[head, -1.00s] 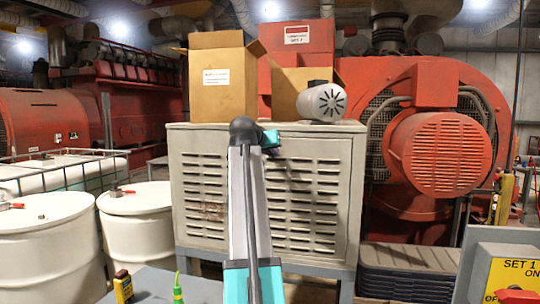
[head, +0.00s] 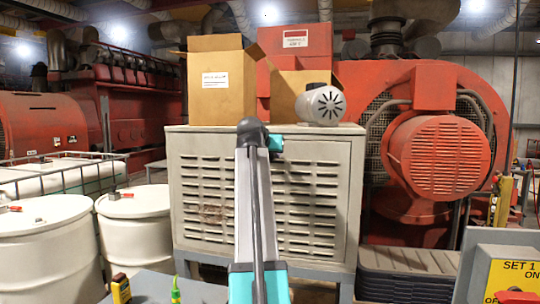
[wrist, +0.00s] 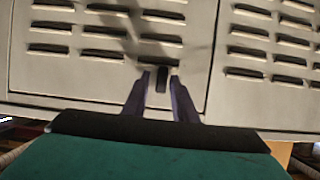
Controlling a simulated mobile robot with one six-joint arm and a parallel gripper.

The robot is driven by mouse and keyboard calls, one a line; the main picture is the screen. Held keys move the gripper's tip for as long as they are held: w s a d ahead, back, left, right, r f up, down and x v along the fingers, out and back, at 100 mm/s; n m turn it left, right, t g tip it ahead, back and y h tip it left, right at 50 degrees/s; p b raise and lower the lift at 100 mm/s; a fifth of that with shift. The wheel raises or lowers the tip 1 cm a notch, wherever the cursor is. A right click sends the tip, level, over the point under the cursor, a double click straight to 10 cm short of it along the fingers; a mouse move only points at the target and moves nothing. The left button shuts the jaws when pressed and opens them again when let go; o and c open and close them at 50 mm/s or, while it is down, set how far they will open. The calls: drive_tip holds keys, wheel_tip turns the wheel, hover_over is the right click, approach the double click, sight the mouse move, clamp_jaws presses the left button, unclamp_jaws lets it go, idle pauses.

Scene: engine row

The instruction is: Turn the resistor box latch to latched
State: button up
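The resistor box is a grey louvred cabinet (head: 350,150) straight ahead in the head view; its louvred front (wrist: 205,55) fills the wrist view. A small dark upright latch handle (wrist: 162,79) sits low on the panel, near its bottom edge. My gripper (wrist: 160,82) has its two dark fingers apart, one on each side of the latch. A gap shows between the latch and each finger, so it is not gripped. How near the fingertips are to the panel is hard to tell. In the head view my arm hides the gripper and latch.
Open cardboard boxes (head: 214,88) and a grey motor (head: 322,105) stand on the cabinet. White drums (head: 135,225) are on the left. A red engine (head: 440,155) and stacked dark trays (head: 400,275) are on the right. A yellow switch panel (head: 510,275) is at lower right.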

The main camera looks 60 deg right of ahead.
drive_tip(key=shift+o, duration=0.3)
drive_tip(key=shift+a, duration=0.15)
drive_tip(key=shift+s+a+r, duration=0.1)
drive_tip(key=shift+a+r, duration=0.05)
drive_tip(key=shift+a, duration=0.3)
drive_tip(key=b+v, duration=0.2)
drive_tip(key=v, duration=1)
drive_tip(key=shift+s+a+r, duration=0.2)
drive_tip(key=shift+r, duration=0.05)
